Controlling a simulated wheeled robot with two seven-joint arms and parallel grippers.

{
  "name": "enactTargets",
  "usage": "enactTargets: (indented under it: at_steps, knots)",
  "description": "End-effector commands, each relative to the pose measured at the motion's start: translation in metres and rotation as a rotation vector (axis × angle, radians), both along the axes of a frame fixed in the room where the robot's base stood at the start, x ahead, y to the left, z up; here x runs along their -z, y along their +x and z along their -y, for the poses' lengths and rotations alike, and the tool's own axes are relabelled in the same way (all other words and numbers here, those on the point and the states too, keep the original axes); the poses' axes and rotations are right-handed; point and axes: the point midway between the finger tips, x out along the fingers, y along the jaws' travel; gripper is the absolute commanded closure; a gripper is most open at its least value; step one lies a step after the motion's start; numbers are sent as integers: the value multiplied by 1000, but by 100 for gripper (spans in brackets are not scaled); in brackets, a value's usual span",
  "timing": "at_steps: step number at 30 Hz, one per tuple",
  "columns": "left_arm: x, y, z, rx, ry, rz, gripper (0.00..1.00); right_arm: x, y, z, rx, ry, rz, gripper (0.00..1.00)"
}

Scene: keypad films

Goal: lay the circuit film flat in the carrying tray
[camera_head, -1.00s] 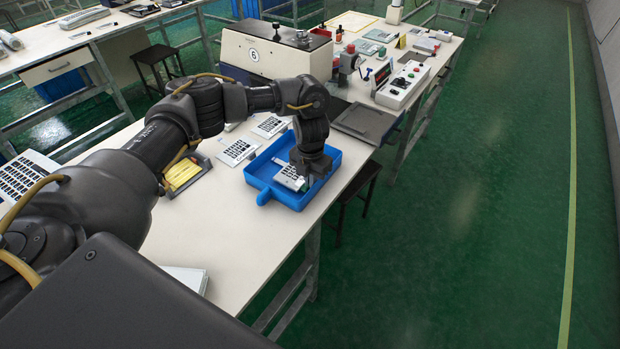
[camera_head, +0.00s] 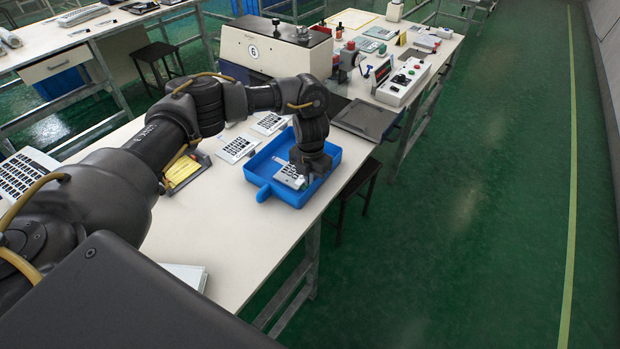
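The blue carrying tray (camera_head: 262,163) with a handle tab lies on the white table. A white circuit film (camera_head: 288,177) with dark key marks is in the tray's near part, right under my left gripper (camera_head: 303,178). The gripper points down into the tray at the film's right end. The wrist and hand hide the fingertips, so I cannot tell whether they grip the film or whether the film lies fully flat on the tray floor. My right gripper is not in view.
Two more keypad films (camera_head: 237,149) lie on the table left of the tray. A box with yellow sheets (camera_head: 182,171) stands farther left. A machine (camera_head: 262,52) and a grey plate (camera_head: 364,119) are behind the tray. The table's front right edge is close to the tray.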

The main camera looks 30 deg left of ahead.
Motion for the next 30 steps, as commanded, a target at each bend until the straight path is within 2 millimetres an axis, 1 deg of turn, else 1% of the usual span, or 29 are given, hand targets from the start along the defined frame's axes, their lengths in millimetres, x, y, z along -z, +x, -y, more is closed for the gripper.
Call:
enactTargets:
  at_steps: [6,7,12,20,23,26,30]
  knots:
    - [1,0,0,0,0,0,100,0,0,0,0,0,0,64]
    - [1,0,0,0,0,0,92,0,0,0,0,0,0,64]
    - [1,0,0,0,0,0,71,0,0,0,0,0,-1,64]
    - [0,0,1,1,-1,0,71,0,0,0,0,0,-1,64]
    - [-6,1,0,1,0,2,71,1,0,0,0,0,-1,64]
    - [-20,1,0,2,0,4,71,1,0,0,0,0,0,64]
    - [-50,2,0,3,1,6,71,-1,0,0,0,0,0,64]
